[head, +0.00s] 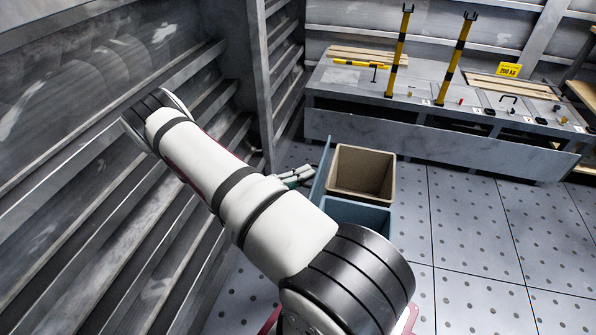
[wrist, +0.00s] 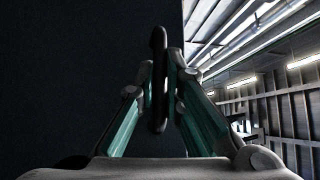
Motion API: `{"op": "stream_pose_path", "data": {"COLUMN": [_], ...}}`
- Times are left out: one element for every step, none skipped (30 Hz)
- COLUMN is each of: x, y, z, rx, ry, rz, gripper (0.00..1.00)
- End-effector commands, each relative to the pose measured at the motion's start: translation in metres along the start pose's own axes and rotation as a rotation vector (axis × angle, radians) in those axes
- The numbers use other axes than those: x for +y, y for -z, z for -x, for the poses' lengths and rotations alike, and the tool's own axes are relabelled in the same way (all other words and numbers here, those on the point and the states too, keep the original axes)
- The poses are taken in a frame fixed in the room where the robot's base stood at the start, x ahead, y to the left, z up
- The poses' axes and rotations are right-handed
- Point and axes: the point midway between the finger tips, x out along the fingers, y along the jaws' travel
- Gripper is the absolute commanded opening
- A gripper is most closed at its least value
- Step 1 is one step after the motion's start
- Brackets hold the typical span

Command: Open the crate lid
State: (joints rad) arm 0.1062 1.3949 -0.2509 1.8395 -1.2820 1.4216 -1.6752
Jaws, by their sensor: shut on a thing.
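The blue crate (head: 358,214) stands on the floor, mostly hidden behind my arm in the head view. Its top is open and its inside partly shows. The blue crate lid (head: 323,172) stands about upright along the crate's left side. My gripper (head: 308,172) is at the lid's left face. In the wrist view my gripper (wrist: 162,75) is shut on a dark handle (wrist: 158,42), with one teal-sided finger on each side. A large dark surface (wrist: 70,80), which looks like the lid, fills the left of that view. The handle is hidden in the head view.
A tan bin (head: 362,174) stands open right behind the crate. A ribbed metal wall (head: 110,200) runs close along the left of my arm. A long grey bench (head: 440,135) with striped posts stands at the back. The tiled floor at right (head: 490,240) is clear.

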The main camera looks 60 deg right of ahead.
Motion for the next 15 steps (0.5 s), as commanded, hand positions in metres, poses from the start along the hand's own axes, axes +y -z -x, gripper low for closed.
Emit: {"op": "stream_pose_path", "data": {"x": [0.0006,0.0009,0.0012,0.0014,0.0014,0.0015,0.0015,0.0015,0.0016,0.0016,0.0015,0.0014,0.0013,0.0011,0.0010], "y": [0.0010,0.0011,0.0010,0.0009,0.0009,0.0009,0.0009,0.0009,0.0009,0.0009,0.0009,0.0008,0.0008,0.0008,0.0007], "z": [-0.0002,-0.0003,-0.0002,-0.0001,-0.0001,0.0000,0.0000,0.0000,0.0000,0.0000,0.0000,0.0000,0.0000,-0.0001,-0.0001], "rx": [0.000,0.000,0.000,0.000,0.000,0.000,0.000,0.000,0.000,0.001,0.001,0.001,0.001,0.001,0.001], "ry": [-0.004,-0.004,-0.004,-0.004,-0.004,-0.004,-0.004,-0.004,-0.004,-0.004,-0.004,-0.004,-0.003,-0.003,-0.003], "rz": [0.001,0.000,0.000,0.000,0.000,0.000,0.001,0.001,0.001,0.001,0.001,0.000,0.000,0.000,0.000], "gripper": [0.00,0.00,0.00,0.00,0.00,0.00,0.00,0.00,0.13,0.20,0.27,0.30,0.30,0.30,0.30]}}
